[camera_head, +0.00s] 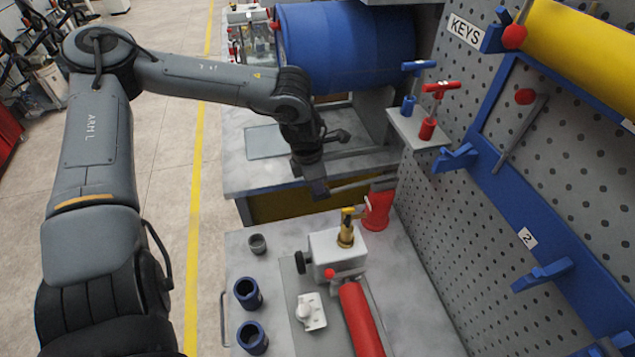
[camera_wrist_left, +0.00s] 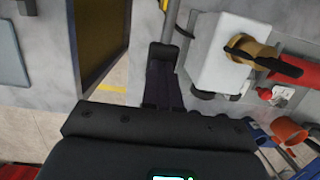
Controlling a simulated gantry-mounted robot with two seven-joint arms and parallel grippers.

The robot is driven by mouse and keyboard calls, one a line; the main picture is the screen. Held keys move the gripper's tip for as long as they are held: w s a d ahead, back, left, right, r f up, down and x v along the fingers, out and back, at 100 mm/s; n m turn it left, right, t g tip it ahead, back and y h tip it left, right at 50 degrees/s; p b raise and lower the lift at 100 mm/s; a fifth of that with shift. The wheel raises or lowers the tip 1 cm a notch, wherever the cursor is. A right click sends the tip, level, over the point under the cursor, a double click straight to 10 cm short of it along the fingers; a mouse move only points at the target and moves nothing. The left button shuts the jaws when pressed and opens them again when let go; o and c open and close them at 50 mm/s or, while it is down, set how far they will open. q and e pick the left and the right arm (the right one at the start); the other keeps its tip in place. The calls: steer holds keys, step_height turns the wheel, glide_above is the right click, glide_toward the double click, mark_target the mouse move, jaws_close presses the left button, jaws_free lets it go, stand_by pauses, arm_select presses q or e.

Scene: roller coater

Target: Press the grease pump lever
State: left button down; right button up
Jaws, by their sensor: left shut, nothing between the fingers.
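The grease pump has a white block (camera_head: 336,250) with a brass fitting (camera_head: 346,228) on top and a red cylinder (camera_head: 360,318) running towards me. In the left wrist view the white block (camera_wrist_left: 222,58), brass fitting (camera_wrist_left: 250,50) and red cylinder (camera_wrist_left: 292,70) are at upper right. A slim grey bar (camera_head: 362,185), which looks like the pump lever, lies beyond the block. It also shows in the left wrist view (camera_wrist_left: 173,18). My left gripper (camera_head: 318,190) is shut and empty, pointing down at the bar's left end. I cannot tell whether it touches. My right gripper is out of view.
Blue cups (camera_head: 249,293) and a grey cup (camera_head: 257,243) stand left of the pump. A red holder (camera_head: 378,211) stands behind it. The pegboard (camera_head: 465,170) rises at right. A blue drum (camera_head: 345,48) is beyond. A gap separates the two benches.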

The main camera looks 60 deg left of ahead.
arm_select(q)
steer(key=r+p, duration=0.1)
steer(key=r, duration=0.2)
steer(key=r+p, duration=0.1)
steer(key=shift+s+a+r+p, duration=0.1)
steer(key=shift+s+r+p, duration=0.1)
steer(key=shift+s+p, duration=0.15)
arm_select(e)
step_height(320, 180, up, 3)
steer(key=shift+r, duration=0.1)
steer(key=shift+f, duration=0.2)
arm_select(q)
step_height(320, 180, up, 9)
steer(key=s, duration=0.1)
steer(key=shift+a+r, duration=0.1)
steer(key=shift+r, duration=0.05)
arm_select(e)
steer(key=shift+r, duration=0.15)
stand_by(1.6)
